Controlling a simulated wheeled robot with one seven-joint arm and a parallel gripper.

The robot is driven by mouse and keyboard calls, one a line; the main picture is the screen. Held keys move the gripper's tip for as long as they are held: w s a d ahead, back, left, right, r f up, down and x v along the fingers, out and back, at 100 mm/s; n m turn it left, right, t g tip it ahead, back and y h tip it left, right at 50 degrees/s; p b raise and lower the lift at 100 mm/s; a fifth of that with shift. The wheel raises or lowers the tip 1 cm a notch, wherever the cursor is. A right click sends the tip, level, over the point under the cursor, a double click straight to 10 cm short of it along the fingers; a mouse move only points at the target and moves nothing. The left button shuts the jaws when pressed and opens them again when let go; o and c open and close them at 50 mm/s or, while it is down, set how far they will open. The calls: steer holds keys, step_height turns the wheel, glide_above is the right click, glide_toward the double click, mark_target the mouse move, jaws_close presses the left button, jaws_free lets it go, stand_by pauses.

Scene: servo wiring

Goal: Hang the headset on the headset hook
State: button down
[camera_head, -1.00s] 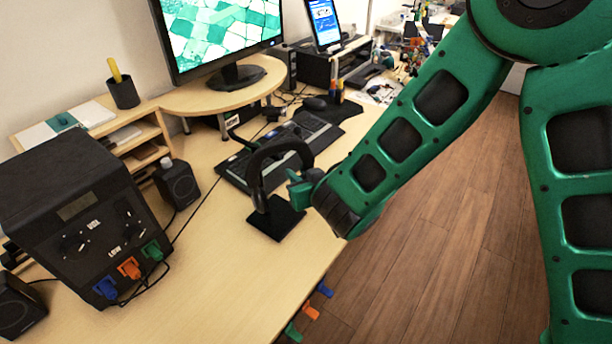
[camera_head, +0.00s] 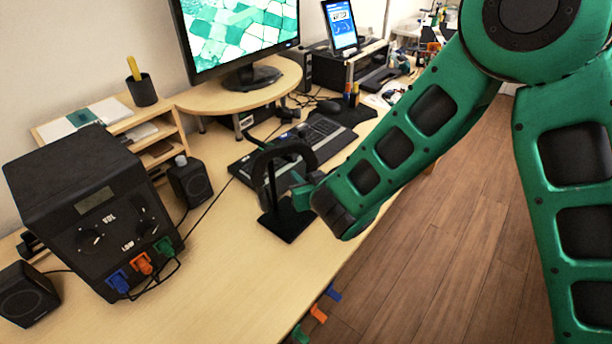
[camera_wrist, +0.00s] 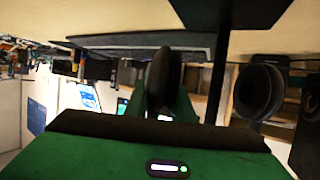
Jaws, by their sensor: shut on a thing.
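The black headset (camera_head: 262,158) is above the desk at the small black stand (camera_head: 288,224), its band arching around the stand's upper part. In the wrist view, the stand's post (camera_wrist: 220,62) shows between the two ear cups. My gripper (camera_head: 300,186) is shut on the headset at one ear cup (camera_wrist: 165,72), on the side towards the desk's front edge. The other ear cup (camera_wrist: 258,92) hangs free. My fingers also show in the wrist view (camera_wrist: 164,102). I cannot tell whether the band touches the stand, or which part is the hook.
A keyboard (camera_head: 318,133) lies behind the stand. Coloured pieces (camera_head: 318,312) stick out at the desk's front edge. The desk front left of the stand is clear.

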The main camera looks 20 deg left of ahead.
stand_by(0.4)
steer(key=c, duration=1.4)
jaws_free()
steer(key=shift+c, duration=0.2)
